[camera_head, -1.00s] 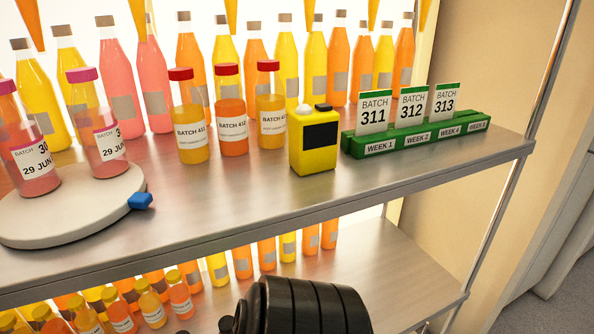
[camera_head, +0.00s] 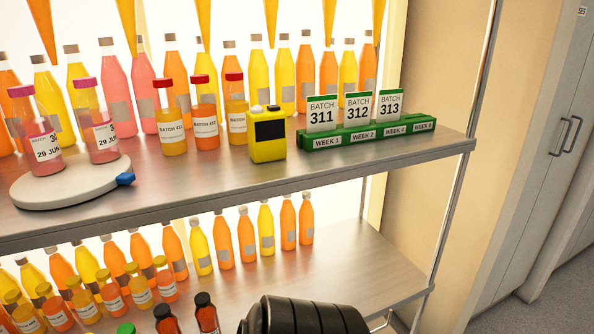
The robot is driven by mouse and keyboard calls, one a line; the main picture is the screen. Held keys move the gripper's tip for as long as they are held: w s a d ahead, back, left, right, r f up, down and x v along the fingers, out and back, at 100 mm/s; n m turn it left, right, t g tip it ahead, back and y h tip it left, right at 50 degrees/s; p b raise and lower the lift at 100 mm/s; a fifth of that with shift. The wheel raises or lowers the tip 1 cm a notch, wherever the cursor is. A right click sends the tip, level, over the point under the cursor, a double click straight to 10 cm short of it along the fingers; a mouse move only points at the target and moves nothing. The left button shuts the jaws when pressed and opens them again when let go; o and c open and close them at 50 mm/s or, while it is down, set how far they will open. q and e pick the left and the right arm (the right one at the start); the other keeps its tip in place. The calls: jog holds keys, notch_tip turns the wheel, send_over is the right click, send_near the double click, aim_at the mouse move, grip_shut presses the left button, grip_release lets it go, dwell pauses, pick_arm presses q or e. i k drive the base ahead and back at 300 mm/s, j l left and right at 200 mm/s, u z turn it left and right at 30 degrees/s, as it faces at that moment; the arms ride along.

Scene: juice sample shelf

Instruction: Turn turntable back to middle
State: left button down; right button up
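The turntable (camera_head: 70,190) is a round, pale grey disc on the upper shelf at the left. A blue tab (camera_head: 125,179) sticks out from its right edge. Two capped sample jars stand upright on it: a left jar (camera_head: 37,135) with a pink cap and a right jar (camera_head: 98,128) with a reddish-pink cap. Both hold pinkish juice and carry white labels reading "29 JUN", partly legible. Neither gripper shows in the view. A black ribbed arm part of mine shows at the bottom, below the upper shelf and apart from the turntable.
Red-capped batch jars (camera_head: 205,118), a yellow device (camera_head: 267,135) and a green card holder (camera_head: 365,135) stand right of the turntable. Tall bottles line the back. The upper shelf's front strip (camera_head: 200,195) is clear. The lower shelf (camera_head: 365,270) holds bottles at the left, with bare room at the right.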

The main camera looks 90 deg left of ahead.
aim_at(80, 181)
jog(key=l+u, duration=0.1)
jog(key=u, duration=1.6)
jog(key=i+l, duration=0.05)
